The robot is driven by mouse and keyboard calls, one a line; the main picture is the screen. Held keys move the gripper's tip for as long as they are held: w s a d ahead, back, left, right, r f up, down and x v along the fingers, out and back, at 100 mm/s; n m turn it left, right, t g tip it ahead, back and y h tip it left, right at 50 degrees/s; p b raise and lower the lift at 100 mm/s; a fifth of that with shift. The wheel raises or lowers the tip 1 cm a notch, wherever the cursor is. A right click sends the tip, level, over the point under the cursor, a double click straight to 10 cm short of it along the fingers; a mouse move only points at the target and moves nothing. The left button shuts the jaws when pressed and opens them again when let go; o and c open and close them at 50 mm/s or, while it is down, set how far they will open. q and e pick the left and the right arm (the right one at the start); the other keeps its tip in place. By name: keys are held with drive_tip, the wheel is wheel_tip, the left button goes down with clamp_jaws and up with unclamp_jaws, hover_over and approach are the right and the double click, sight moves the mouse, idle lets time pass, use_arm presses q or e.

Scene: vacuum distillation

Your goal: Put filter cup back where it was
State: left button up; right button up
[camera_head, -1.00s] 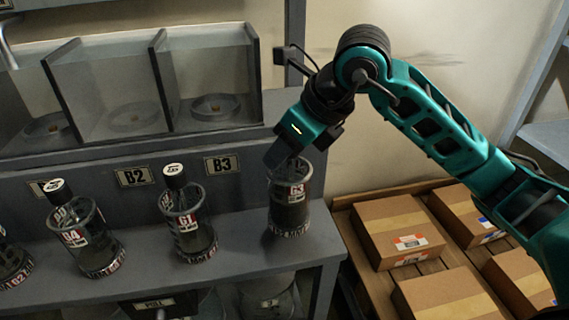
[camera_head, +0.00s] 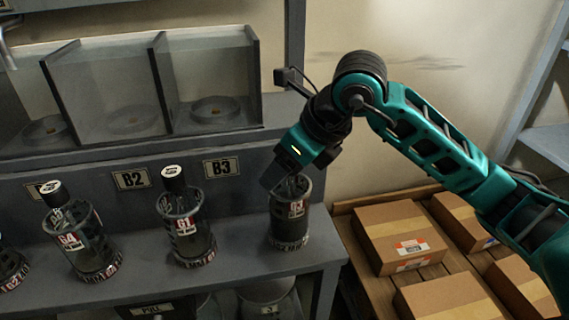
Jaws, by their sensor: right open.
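My left gripper is not in view.
Similar labelled vessels with black-stoppered bottles, G1 (camera_head: 187,225) and G4 (camera_head: 80,240), stand to the left on the shelf (camera_head: 240,255). Behind are glass-fronted bays and a B3 plate (camera_head: 221,168). Cardboard boxes (camera_head: 399,235) lie on a pallet at right.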

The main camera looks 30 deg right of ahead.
drive_tip(key=shift+r, duration=0.3)
use_arm(q)
drive_tip(key=p, duration=0.1)
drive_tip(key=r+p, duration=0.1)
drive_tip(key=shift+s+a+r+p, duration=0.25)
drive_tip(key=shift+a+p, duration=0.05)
drive_tip(key=shift+p, duration=0.1)
use_arm(e)
drive_tip(key=v, duration=1.1)
drive_tip(key=shift+s+d+r, duration=0.15)
drive_tip(key=shift+d+r, duration=0.05)
drive_tip(key=shift+r, duration=0.05)
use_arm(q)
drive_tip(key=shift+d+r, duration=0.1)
